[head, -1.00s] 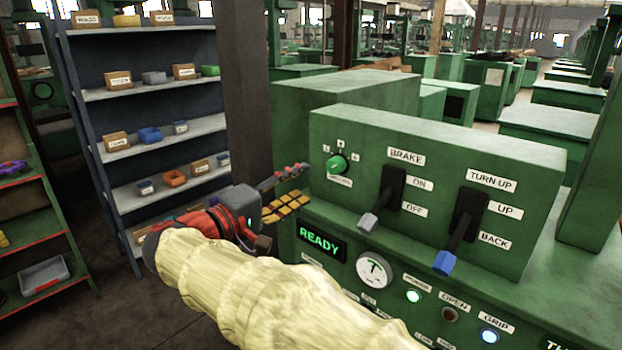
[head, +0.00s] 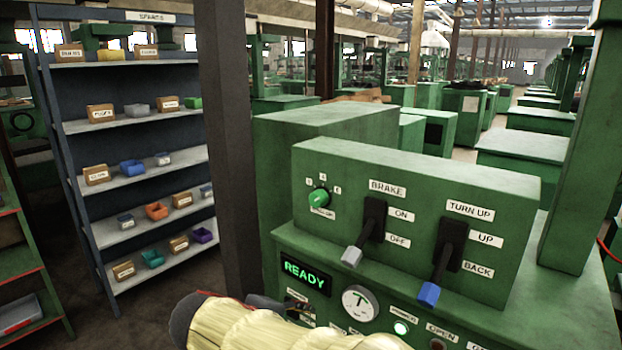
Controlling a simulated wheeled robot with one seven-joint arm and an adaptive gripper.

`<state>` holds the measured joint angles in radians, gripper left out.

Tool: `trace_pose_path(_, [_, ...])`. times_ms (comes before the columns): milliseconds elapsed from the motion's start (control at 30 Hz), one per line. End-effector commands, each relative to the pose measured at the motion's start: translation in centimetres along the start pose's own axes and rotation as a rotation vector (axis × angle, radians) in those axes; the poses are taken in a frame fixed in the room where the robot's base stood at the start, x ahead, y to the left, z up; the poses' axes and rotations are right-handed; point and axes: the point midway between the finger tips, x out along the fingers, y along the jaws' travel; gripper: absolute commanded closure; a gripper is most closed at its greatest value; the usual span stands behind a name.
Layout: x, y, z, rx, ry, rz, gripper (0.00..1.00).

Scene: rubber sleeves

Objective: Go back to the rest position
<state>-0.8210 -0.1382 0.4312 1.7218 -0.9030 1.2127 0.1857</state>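My arm, in its pale yellow sleeve, lies along the bottom edge of the head view. Only a small dark part of my gripper (head: 278,304) shows above the sleeve, in front of the lower panel of the green machine (head: 420,175). The fingers are mostly hidden, so I cannot tell whether they are open or shut. No held object shows.
The machine has a green knob (head: 319,197), a grey-tipped brake lever (head: 353,256), a blue-tipped turn-up lever (head: 428,293) and a lit READY display (head: 304,274). A dark post (head: 228,150) stands left of it. A spares shelf (head: 140,187) with bins is farther left.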

Motion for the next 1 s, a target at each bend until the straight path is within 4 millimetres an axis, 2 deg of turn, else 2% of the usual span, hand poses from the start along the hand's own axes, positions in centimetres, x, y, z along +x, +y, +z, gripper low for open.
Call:
trace_pose_path(33, [0.4,-0.9,3.2,0.044,-0.005,-0.102,0.51])
trace_pose_path(200, [0.0,-5.0,12.5,0.275,0.015,-0.420,0.51])
trace_pose_path(333, [-1.4,-6.8,17.6,0.505,0.048,-0.569,0.51])
trace_pose_path(500, [-3.1,-7.2,22.9,0.812,0.082,-0.647,0.51])
trace_pose_path(567, [-3.5,-7.0,24.6,0.899,0.085,-0.646,0.51])
trace_pose_path(700, [-4.0,-4.8,27.9,1.030,0.097,-0.582,0.51])
trace_pose_path(800, [-4.2,-3.5,29.1,1.083,0.099,-0.549,0.51])
trace_pose_path(1000, [-3.9,-3.1,29.9,1.111,0.084,-0.536,0.51])
